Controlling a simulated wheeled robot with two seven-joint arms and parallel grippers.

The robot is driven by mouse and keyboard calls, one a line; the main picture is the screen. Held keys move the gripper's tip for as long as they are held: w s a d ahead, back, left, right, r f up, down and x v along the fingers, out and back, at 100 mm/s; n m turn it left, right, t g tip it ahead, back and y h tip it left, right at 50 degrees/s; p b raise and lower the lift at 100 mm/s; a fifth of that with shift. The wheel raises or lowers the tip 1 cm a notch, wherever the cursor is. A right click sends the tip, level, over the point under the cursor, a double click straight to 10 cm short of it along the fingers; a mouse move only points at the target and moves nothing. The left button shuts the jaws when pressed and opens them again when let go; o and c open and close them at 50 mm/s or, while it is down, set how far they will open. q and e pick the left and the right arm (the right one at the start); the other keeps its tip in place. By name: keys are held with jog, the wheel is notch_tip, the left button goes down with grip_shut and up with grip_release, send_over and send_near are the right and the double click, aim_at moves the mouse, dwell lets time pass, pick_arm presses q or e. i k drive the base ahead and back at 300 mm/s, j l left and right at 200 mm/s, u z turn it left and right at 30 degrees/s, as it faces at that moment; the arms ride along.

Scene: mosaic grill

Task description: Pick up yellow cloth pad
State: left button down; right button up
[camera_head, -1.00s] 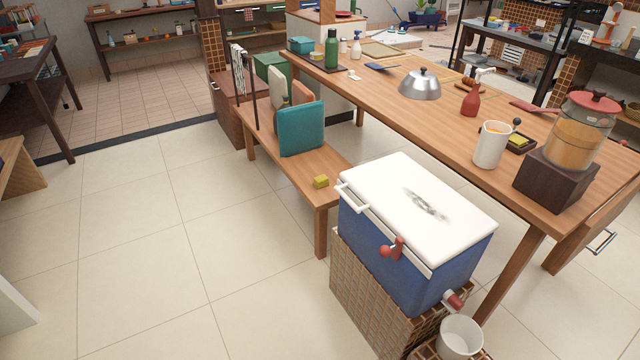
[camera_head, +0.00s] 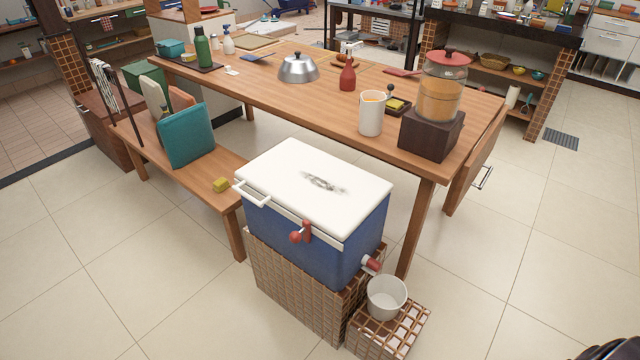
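Another flat yellow piece (camera_head: 397,103) lies in a small dark tray on the wooden table, behind the white cup. Neither of my grippers is in view.
A blue cooler (camera_head: 305,226) with a white lid stands on a tiled block at the table's near end. A drink dispenser (camera_head: 437,107), white cup (camera_head: 371,113), red bottle (camera_head: 347,75) and metal dome (camera_head: 298,68) stand on the table. Floor is open left and right.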

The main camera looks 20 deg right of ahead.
aim_at(219, 185)
jog(key=i+z, duration=0.1)
jog(key=z, duration=0.55)
jog(key=i+j+z, duration=0.2)
jog(key=j+z, duration=0.15)
jog(key=i+j+z, duration=0.1)
jog(key=j+z, duration=0.2)
jog(key=j, duration=0.2)
jog(key=i+j+z, duration=0.1)
jog(key=j+z, duration=0.25)
jog(key=j, duration=0.05)
